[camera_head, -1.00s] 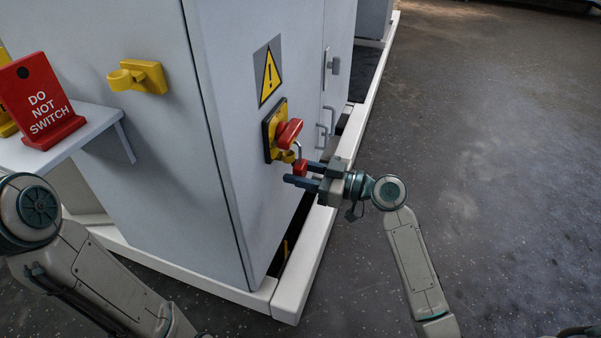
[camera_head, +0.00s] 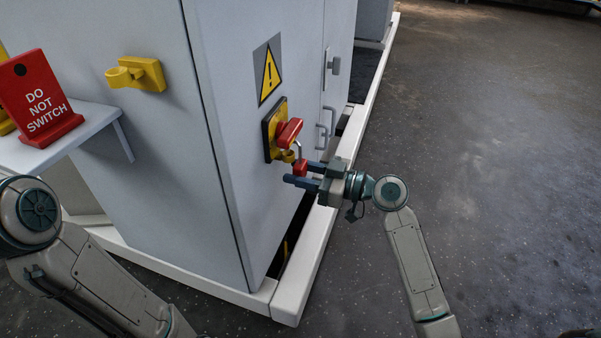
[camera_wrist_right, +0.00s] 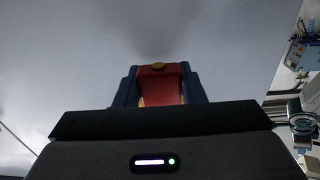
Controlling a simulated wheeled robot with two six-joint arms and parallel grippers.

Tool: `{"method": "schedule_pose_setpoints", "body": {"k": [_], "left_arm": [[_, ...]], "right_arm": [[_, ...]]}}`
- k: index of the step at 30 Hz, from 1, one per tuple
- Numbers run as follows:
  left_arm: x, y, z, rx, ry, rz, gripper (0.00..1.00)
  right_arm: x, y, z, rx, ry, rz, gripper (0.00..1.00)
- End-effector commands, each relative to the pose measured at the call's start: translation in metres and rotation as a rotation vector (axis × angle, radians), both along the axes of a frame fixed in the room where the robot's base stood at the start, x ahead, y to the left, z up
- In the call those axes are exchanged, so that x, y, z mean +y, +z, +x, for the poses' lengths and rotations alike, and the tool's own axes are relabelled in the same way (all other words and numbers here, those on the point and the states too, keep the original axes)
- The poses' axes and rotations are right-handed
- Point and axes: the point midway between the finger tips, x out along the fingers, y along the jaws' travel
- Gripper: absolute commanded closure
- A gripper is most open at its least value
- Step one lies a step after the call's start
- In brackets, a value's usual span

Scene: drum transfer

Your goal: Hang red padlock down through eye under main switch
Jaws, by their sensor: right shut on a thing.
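The red padlock (camera_head: 300,168) is held between the blue fingers of my right gripper (camera_head: 304,175), just below and in front of the main switch. Its shackle is at the yellow eye (camera_head: 297,158) under the switch; I cannot tell whether it passes through. The main switch has a red handle (camera_head: 289,132) on a yellow plate (camera_head: 271,128) on the grey cabinet. In the right wrist view the padlock (camera_wrist_right: 160,84) sits between both fingers, with a small yellow spot on top. My left arm shows at the lower left, but its gripper is out of view.
A red "DO NOT SWITCH" sign (camera_head: 40,104) stands on a white shelf (camera_head: 100,117) at the left. A yellow holder (camera_head: 138,74) is on the cabinet side. A warning sign (camera_head: 270,75) is above the switch. A white plinth (camera_head: 312,260) edges the cabinet; floor to the right is clear.

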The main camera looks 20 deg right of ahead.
Motion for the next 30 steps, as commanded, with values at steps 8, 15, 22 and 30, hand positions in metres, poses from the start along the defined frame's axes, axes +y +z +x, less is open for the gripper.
{"method": "schedule_pose_setpoints", "body": {"k": [8,15,22,30], "left_arm": [[0.000,-0.002,0.000,0.000,0.000,0.000,0.58],[0.000,-0.007,0.000,0.000,0.000,0.000,0.58],[0.000,-0.011,0.000,0.000,0.000,0.000,0.58],[0.000,-0.016,0.000,0.000,0.000,0.000,0.58]], "right_arm": [[0.000,-0.001,0.000,-0.001,0.000,0.001,0.87],[0.000,-0.006,0.000,-0.001,0.000,0.001,0.87],[0.000,-0.011,0.000,-0.001,0.000,0.001,0.87],[0.000,-0.016,0.000,-0.001,0.000,0.001,0.87]]}}
